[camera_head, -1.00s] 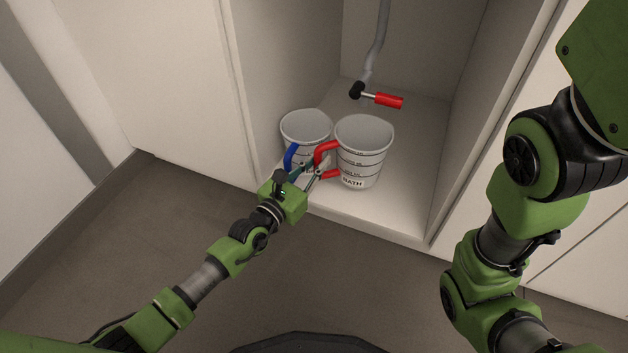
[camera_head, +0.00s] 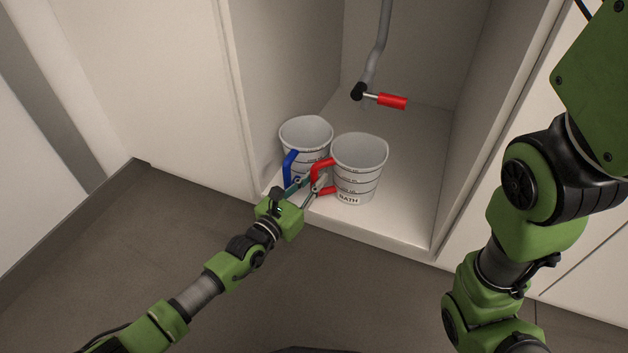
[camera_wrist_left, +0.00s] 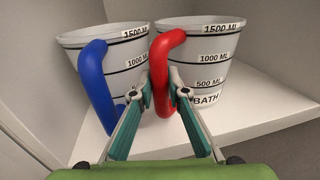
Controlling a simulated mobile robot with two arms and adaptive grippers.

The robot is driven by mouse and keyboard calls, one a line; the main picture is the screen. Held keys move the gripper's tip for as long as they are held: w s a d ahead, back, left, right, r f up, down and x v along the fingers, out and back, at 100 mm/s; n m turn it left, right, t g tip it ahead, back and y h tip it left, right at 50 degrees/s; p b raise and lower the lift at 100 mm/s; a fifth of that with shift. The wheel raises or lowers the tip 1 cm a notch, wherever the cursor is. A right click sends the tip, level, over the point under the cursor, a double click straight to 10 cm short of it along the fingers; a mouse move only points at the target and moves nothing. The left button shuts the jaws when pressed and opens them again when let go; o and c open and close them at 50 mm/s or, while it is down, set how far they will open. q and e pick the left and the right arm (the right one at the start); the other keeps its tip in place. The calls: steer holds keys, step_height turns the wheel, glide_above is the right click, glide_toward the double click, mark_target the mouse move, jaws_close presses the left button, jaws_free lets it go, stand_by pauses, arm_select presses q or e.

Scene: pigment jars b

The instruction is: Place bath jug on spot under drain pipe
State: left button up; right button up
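The bath jug (camera_head: 357,178) is grey-white with a red handle and a "BATH" label. It is upright near the front of the cabinet floor; whether its base touches cannot be told. In the left wrist view the bath jug (camera_wrist_left: 209,75) is at the right. My left gripper (camera_head: 312,186) has its fingers on both sides of the red handle and appears closed on it, as in the left wrist view (camera_wrist_left: 163,92). The drain pipe (camera_head: 380,48) hangs at the back, with bare cabinet floor (camera_head: 400,140) below. My right gripper is out of view.
A similar jug with a blue handle (camera_head: 305,136) stands close on the left; its handle is beside my left finger. A red-handled valve (camera_head: 391,101) sticks out from the pipe's lower end. Cabinet side walls stand left and right. The floor right of the bath jug is clear.

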arm_select(q)
steer(key=shift+o, duration=1)
steer(key=shift+r, duration=0.15)
